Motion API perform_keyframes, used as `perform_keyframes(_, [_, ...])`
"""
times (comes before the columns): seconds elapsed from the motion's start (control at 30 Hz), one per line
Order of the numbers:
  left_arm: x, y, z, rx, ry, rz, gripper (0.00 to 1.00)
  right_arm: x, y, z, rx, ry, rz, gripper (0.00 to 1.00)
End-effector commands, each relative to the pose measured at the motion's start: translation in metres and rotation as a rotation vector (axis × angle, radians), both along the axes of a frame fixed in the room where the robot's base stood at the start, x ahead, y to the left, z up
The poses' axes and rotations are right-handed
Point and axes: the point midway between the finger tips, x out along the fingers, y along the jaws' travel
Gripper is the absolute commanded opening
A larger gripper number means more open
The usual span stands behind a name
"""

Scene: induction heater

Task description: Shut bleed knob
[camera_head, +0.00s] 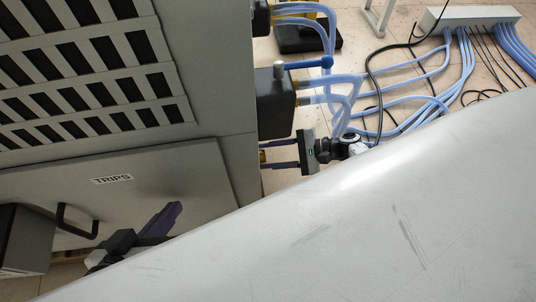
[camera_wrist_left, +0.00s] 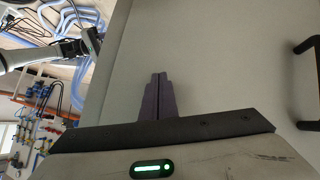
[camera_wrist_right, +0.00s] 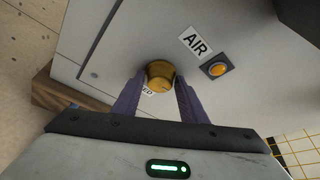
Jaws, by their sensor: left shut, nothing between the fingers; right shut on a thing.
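The bleed knob (camera_wrist_right: 160,72) is a round brass knob on a grey cabinet panel in the right wrist view. A label ending in "ED" beside it is partly hidden. My right gripper (camera_wrist_right: 160,84) has one purple finger on each side of the knob and is shut on it. In the head view the right gripper (camera_head: 266,156) reaches left to the cabinet's side, with a bit of brass between its fingertips. My left gripper (camera_wrist_left: 158,82) is shut and empty, its fingers together in front of a grey panel. The left gripper also shows in the head view (camera_head: 174,212).
An "AIR" label (camera_wrist_right: 195,43) and an orange button (camera_wrist_right: 217,69) sit near the knob. Blue hoses (camera_head: 345,95) run from a dark block (camera_head: 276,103) close to the right gripper. The "TRIPS" panel (camera_head: 150,190) has a black handle (camera_head: 75,222).

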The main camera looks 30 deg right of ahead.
Motion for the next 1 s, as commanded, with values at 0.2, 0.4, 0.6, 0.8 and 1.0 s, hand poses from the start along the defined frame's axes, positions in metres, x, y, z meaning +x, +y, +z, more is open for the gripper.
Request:
perform_keyframes(0.2, [0.000, -0.001, 0.000, -0.004, 0.000, -0.001, 0.00, 0.000, 0.000, -0.001, -0.008, -0.018, 0.000, 0.16])
perform_keyframes(0.4, [0.000, -0.001, -0.001, -0.003, 0.001, -0.001, 0.00, 0.000, 0.000, -0.001, -0.007, -0.017, 0.000, 0.16])
perform_keyframes(0.6, [-0.001, -0.001, -0.001, -0.001, 0.002, -0.001, 0.00, 0.000, 0.000, -0.001, -0.006, -0.016, 0.000, 0.50])
perform_keyframes(0.8, [-0.001, -0.001, -0.001, -0.001, 0.003, -0.002, 0.00, 0.000, 0.000, 0.000, -0.005, -0.016, 0.000, 0.50])
perform_keyframes(1.0, [-0.001, 0.001, 0.002, 0.011, 0.006, -0.002, 0.00, -0.007, -0.013, 0.006, -0.007, -0.016, -0.002, 0.50])
